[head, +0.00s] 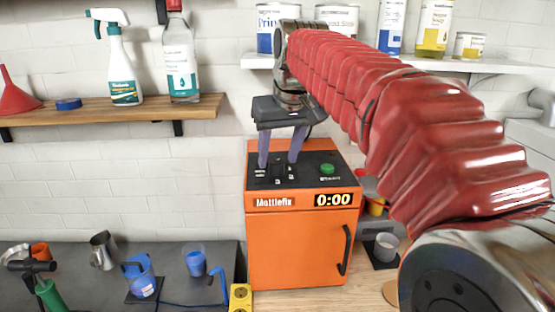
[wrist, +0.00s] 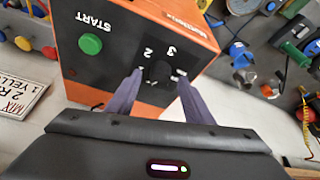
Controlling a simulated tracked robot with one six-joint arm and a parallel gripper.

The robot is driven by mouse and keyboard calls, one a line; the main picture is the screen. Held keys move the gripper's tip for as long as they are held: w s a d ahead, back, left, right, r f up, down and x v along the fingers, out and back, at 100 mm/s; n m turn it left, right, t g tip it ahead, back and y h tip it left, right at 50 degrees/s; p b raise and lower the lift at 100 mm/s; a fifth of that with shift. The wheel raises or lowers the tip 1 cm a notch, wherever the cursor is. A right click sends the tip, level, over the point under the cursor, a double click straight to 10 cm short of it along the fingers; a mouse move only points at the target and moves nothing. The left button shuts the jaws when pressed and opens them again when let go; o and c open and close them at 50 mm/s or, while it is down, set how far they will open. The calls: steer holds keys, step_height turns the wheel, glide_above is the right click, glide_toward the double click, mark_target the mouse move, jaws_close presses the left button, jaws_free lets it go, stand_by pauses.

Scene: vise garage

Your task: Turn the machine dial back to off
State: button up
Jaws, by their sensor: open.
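The orange machine (head: 300,245) stands on the bench, with a dark top panel and a display reading 0:00. Its black dial (wrist: 158,74) shows in the wrist view, with the numbers 2 and 3 printed beside it. Which mark the dial points at is not clear. My gripper (head: 278,164) is over the panel, pointing down, with its two purple fingers apart, one on each side of the dial. Whether the fingers touch the dial cannot be told. In the head view the dial is small and partly hidden between the fingers.
A green START button (wrist: 91,44) sits on the same panel, near the dial. A wooden shelf (head: 120,108) with bottles is at the left, and a white shelf (head: 490,67) with cans is behind my arm. Blue jugs (head: 142,277) stand on the dark bench.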

steer(key=shift+x, duration=1)
steer(key=c, duration=1)
